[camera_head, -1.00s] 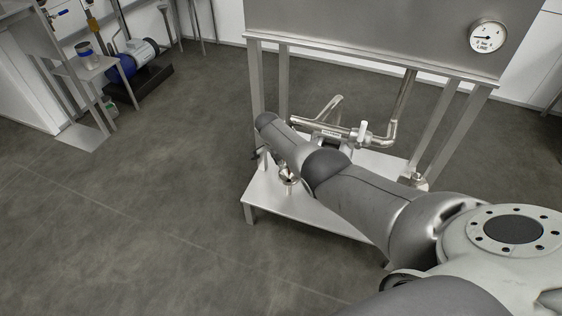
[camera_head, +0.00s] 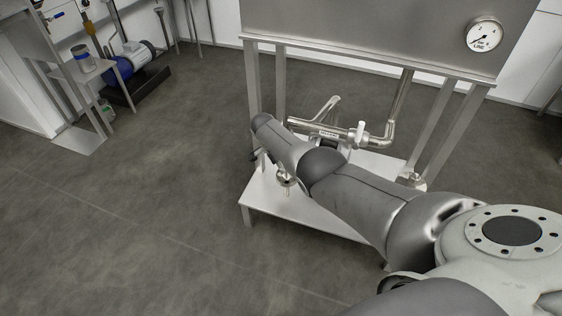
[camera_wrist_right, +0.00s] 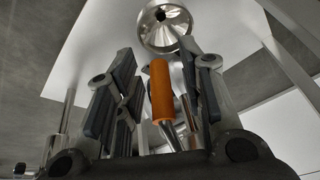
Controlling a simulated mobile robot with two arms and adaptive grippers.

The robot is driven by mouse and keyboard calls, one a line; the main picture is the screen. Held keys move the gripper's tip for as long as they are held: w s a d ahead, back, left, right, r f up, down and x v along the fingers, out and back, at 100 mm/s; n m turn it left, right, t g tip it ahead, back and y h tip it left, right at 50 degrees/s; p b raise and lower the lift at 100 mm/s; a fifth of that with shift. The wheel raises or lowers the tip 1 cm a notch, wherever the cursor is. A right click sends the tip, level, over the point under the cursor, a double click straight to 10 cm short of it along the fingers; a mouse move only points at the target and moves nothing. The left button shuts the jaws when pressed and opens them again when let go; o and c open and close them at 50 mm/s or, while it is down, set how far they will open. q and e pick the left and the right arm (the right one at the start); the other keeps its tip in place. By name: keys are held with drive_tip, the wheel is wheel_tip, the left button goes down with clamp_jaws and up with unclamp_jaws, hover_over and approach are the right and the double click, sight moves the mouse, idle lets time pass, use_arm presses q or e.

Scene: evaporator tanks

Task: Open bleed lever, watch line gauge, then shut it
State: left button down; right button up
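The bleed lever, with an orange grip (camera_wrist_right: 161,90) and a metal stem, stands between the two fingers of my right gripper (camera_wrist_right: 158,92) in the right wrist view. The fingers are apart, with gaps visible beside the grip. In the head view my right arm reaches in from the right over the steel stand and hides the lever and most of the gripper. The round white gauge (camera_head: 485,36) sits on the tank front at upper right. Its needle is too small to read surely. My left gripper is not in view.
A blue pump (camera_head: 120,67) stands at far left. The left floor is clear.

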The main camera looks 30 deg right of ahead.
drive_tip(key=shift+a+r, duration=0.15)
drive_tip(key=shift+r, duration=0.05)
drive_tip(key=shift+r, duration=0.2)
drive_tip(key=v, duration=1.1)
drive_tip(key=shift+s+r, duration=0.1)
idle(1.7)
